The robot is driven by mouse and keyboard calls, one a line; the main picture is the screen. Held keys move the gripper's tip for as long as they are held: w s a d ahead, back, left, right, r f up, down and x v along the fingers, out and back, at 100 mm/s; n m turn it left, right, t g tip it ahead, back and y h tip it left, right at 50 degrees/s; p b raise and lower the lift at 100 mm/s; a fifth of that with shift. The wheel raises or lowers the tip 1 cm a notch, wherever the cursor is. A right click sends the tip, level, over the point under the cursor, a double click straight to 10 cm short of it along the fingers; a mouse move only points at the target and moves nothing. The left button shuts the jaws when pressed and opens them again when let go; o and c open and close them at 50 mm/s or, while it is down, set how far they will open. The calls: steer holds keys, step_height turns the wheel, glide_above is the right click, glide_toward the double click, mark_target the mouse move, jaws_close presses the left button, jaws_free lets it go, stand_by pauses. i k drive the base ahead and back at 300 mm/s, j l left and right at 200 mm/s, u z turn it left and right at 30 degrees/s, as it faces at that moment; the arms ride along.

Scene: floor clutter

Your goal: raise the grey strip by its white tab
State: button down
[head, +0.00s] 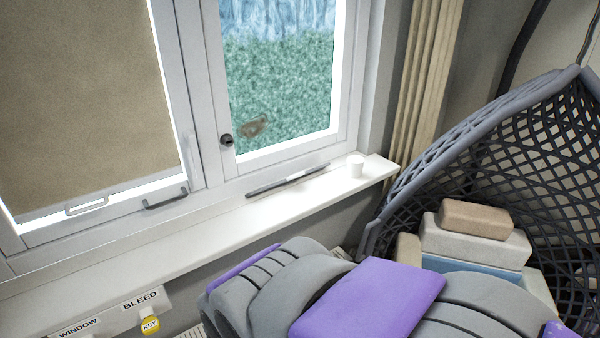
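A thin dark grey strip (265,187) lies along the back of the white windowsill, below the right window pane. A short white tab (296,175) shows near its middle. The strip looks flat and low against the foot of the window frame. I cannot tell how it is fixed. My grey and purple arm parts fill the bottom middle and right of the head view, below the sill. My gripper is not in view, and nothing touches the strip.
A dark mesh basket (440,160) holding several blocks (476,219) is at right. Window handles (165,198) stick out at left. A labelled key panel (112,312) is below the sill.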

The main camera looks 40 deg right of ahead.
mark_target(301, 174)
steer(key=z, duration=1.2)
steer(key=i+j+z, duration=0.15)
steer(key=z, duration=0.3)
steer(key=i+j+z, duration=0.2)
steer(key=z, duration=0.2)
steer(key=i+j+z, duration=0.2)
steer(key=z, duration=0.25)
